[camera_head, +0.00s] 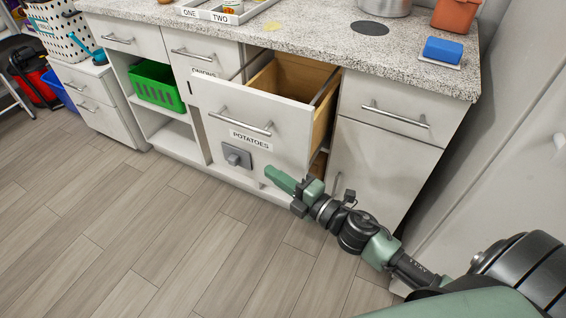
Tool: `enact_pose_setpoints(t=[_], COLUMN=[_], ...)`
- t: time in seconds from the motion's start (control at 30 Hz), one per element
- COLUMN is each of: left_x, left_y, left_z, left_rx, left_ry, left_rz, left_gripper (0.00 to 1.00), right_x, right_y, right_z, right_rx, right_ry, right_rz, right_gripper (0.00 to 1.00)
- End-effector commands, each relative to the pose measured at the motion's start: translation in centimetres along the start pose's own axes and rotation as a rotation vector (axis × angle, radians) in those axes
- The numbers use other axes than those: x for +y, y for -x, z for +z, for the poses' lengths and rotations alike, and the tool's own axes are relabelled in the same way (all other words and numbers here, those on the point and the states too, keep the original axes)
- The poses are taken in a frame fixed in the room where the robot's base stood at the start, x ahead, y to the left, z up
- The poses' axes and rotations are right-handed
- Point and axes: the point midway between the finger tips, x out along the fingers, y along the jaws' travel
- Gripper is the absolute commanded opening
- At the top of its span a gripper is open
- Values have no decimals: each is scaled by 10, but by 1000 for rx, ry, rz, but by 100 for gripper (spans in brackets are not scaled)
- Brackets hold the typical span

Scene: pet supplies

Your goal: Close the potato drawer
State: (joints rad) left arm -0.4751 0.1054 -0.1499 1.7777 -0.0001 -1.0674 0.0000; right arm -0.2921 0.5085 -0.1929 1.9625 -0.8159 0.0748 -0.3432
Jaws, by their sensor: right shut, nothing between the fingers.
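The potato drawer (222,123) has a white front with a bar handle and a "POTATOES" label. It is pulled out from the counter unit, and its wooden inside (291,79) shows from above. My right gripper (272,174) is low in front of the drawer's lower right part, with its fingers together and nothing held. I cannot tell whether it touches the front. My left gripper is not in view.
The granite countertop (310,33) holds a blue sponge (443,49), a tray (232,12) and a terracotta pot (455,15). A green basket (156,86) sits on an open shelf at left. The wood floor (130,230) in front is clear.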

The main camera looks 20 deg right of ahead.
Motion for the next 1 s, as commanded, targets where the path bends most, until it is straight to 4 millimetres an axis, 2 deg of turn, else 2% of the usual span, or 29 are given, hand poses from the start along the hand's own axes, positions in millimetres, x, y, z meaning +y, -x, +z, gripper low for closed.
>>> enact_pose_setpoints(t=[0.1, 0.3, 0.77, 0.87, 1.0], left_x=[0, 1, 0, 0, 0], left_y=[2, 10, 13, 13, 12], left_z=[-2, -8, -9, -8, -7], left_rx=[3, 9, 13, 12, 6], left_ry=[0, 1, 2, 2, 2], left_rz=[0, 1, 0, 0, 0], left_gripper=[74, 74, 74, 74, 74], right_x=[-1, -1, -1, 0, 0], right_y=[-6, -10, -10, -12, -16], right_z=[19, 36, 40, 45, 62], right_rx=[-2, -1, -1, -1, -3], right_ry=[4, 0, -1, 0, 1], right_rz=[-2, -1, -1, 0, 0], right_gripper=[0, 0, 0, 0, 0])
